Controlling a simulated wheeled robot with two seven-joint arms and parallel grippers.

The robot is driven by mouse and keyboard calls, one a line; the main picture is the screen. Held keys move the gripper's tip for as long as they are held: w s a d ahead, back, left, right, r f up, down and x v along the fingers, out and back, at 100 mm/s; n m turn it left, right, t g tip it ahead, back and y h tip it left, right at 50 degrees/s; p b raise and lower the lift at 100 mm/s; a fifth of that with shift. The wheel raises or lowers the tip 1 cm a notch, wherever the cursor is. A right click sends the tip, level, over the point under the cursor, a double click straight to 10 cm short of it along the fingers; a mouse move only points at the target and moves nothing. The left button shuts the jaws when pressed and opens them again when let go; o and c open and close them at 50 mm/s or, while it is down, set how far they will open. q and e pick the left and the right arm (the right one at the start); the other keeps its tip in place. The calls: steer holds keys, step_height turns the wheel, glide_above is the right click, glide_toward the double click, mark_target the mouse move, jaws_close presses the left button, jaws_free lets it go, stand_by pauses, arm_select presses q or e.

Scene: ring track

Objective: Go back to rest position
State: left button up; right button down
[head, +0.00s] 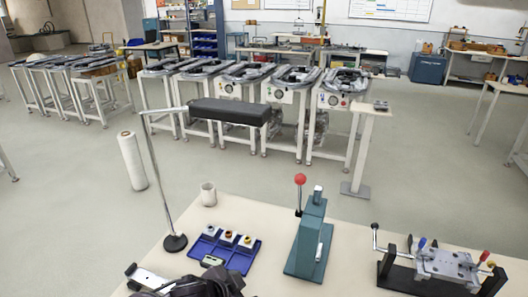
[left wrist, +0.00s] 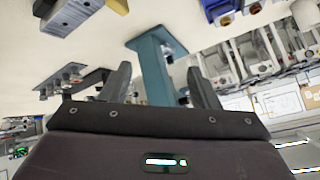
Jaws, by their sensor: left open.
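My left gripper (left wrist: 160,84) shows in the left wrist view with its two dark fingers spread apart and nothing between them. A teal press (left wrist: 152,68) stands beyond and between the fingers in that view, apart from them as far as I can tell. In the head view a dark shape at the bottom edge, left of the press, looks like part of my left arm, and its fingers cannot be made out. My right gripper is in neither view.
The bench holds the teal press (head: 307,240) with a red-ball lever, a blue tray (head: 240,261) of small parts, a metal clamp fixture (head: 447,266), a white cup (head: 208,194) and a lamp stand (head: 175,242). A grey-and-yellow block (left wrist: 72,14) shows in the wrist view.

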arm_select(q)
steer(key=s+a+f+n+g+y, duration=0.1)
steer(key=s+a+n+g+y, duration=0.35)
steer(key=s+a+n, duration=0.85)
steer(key=s+a+f+m+b, duration=0.1)
steer(key=s+f+m, duration=0.15)
steer(key=f, duration=1.45)
steer(key=s+f+m+b, duration=0.1)
steer(key=s+f, duration=0.3)
steer(key=f, duration=1.3)
steer(key=s+a+f+g+b, duration=0.1)
steer(key=s+a+f, duration=0.1)
steer(key=s+f, duration=0.7)
steer(key=s+a+f+g+b, duration=0.1)
steer(key=s+f, duration=0.8)
steer(key=shift+s+a+f, duration=0.25)
steer(key=shift+a, duration=0.1)
steer(key=shift+y, duration=0.25)
